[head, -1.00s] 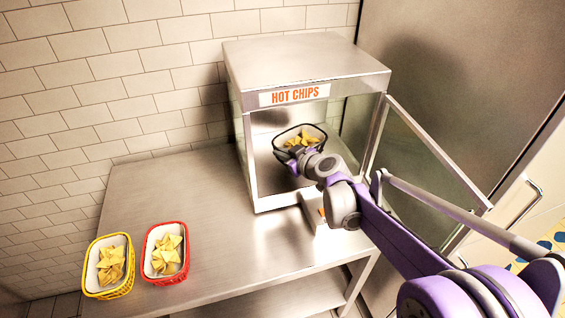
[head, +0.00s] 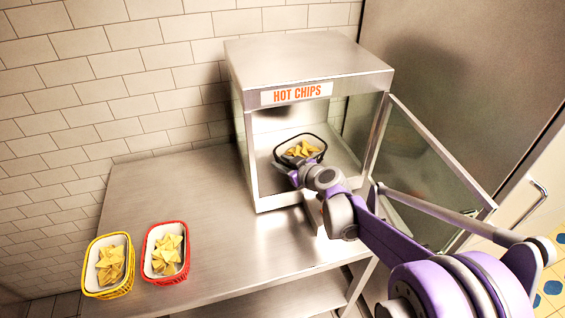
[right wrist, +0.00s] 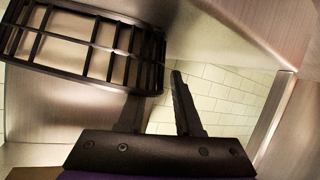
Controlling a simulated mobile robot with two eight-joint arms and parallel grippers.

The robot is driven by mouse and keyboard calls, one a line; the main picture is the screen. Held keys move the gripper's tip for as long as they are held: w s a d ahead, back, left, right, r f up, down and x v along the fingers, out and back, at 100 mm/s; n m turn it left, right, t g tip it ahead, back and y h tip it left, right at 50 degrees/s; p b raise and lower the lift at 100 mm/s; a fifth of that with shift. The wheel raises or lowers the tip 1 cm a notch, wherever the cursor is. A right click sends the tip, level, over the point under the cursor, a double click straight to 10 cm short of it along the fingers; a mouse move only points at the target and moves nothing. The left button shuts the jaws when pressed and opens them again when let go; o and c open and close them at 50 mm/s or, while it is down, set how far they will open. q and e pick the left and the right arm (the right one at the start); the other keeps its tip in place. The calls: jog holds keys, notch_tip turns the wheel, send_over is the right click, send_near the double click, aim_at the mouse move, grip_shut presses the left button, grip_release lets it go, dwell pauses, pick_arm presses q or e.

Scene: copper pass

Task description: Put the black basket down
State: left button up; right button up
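The black basket (head: 276,157), holding yellow chips (head: 303,149), is inside the hot chips cabinet (head: 322,65), low over its floor. I cannot tell for certain whether its whole base touches the floor. My right gripper (head: 284,169) is at the basket's near left side, its fingers small and partly hidden in the head view. In the right wrist view the basket (right wrist: 95,45) fills the upper left. My right gripper's fingers (right wrist: 157,88) stand apart there with a visible gap; the basket's edge hides one fingertip. My left gripper is not in view.
The cabinet's glass door (head: 425,170) stands open on the right, beside my right arm. A yellow basket (head: 109,290) and a red basket (head: 165,277), both with chips, stand at the left of the steel table (head: 215,235). The table's middle is clear.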

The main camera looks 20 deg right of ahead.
jog(key=shift+s+r, duration=0.2)
jog(key=v, duration=1.2)
jog(key=s+a+f+m+g+h, duration=0.1)
jog(key=s+a+f+g, duration=0.25)
jog(key=s, duration=0.35)
jog(key=s+a+f+m+g, duration=0.2)
jog(key=s+a+f, duration=0.15)
jog(key=s, duration=0.35)
jog(key=s+d+f+m+g+h, duration=0.2)
jog(key=s+f+m+h, duration=0.1)
jog(key=s, duration=0.7)
jog(key=shift+f+p, duration=0.4)
jog(key=shift+f, duration=0.4)
jog(key=shift+d, duration=0.15)
